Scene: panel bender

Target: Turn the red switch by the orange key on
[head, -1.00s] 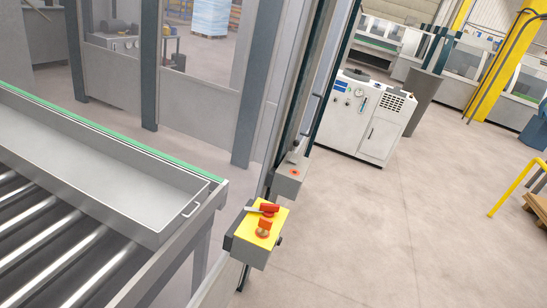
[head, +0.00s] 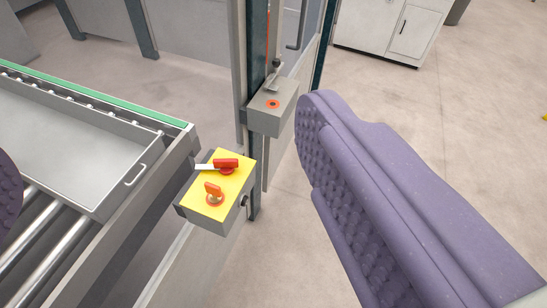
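The red switch (head: 227,164) sits on the yellow top of a grey box (head: 209,215) near the middle of the head view. A pale lever or tag sticks out to its left. The orange key (head: 213,190) stands upright in a round orange base just in front of the switch. My gripper (head: 158,150) is open and empty. Its purple studded right finger fills the right side, and only a sliver of the left finger shows at the left edge. The box lies between the fingers in the picture, and neither finger appears to touch it.
A second grey box (head: 272,108) with an orange-ringed button stands behind, by the post and close to the right finger. A metal tray (head: 75,150) lies on the roller conveyor (head: 45,255) at left. A white cabinet (head: 388,28) stands far back; open floor lies at right.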

